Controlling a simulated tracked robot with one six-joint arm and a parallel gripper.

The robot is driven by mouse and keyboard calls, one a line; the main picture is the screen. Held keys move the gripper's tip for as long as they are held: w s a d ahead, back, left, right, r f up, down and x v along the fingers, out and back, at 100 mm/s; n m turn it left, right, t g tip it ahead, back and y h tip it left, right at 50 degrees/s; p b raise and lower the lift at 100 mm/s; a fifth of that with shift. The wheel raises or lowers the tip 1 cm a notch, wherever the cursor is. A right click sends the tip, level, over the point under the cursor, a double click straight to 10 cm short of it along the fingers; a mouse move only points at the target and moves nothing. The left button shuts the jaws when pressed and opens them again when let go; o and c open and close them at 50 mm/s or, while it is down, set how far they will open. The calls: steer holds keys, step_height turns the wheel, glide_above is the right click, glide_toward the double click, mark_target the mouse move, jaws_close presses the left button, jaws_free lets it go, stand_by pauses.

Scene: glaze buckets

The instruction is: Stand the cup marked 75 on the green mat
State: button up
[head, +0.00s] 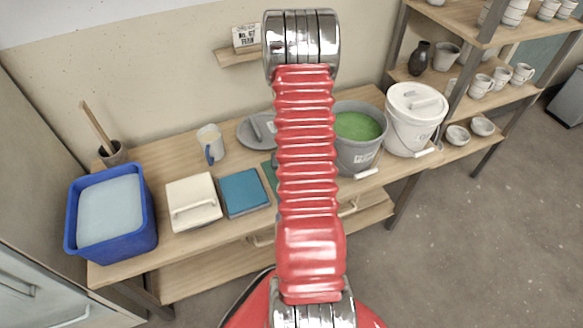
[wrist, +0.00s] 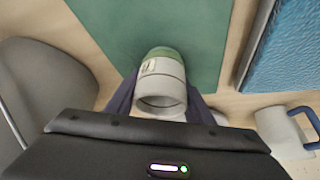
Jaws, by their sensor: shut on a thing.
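My gripper (wrist: 162,100) is shut on a small pale cup (wrist: 163,82) with a green end and a small label on its side. The marking on the label is too small to read. The cup's open rim faces the wrist camera, and its green end points toward the green mat (wrist: 150,25). I cannot tell whether the cup touches the mat. In the head view only a sliver of the mat (head: 270,170) shows beside my red arm, which hides the cup and gripper.
A blue square pad (head: 244,192) lies left of the mat, with a cream lidded box (head: 193,201) beyond. Behind are a blue-handled mug (head: 210,142) and a grey lid (head: 257,130). A grey bucket of green glaze (head: 358,155) and a white lidded bucket (head: 412,122) stand right.

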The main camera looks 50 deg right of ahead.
steer(key=shift+f, duration=0.1)
steer(key=o, duration=1.7)
steer(key=shift+c, duration=0.2)
steer(key=shift+a+f, duration=0.1)
steer(key=shift+v, duration=1)
steer(key=v, duration=1)
steer(key=shift+r, duration=0.25)
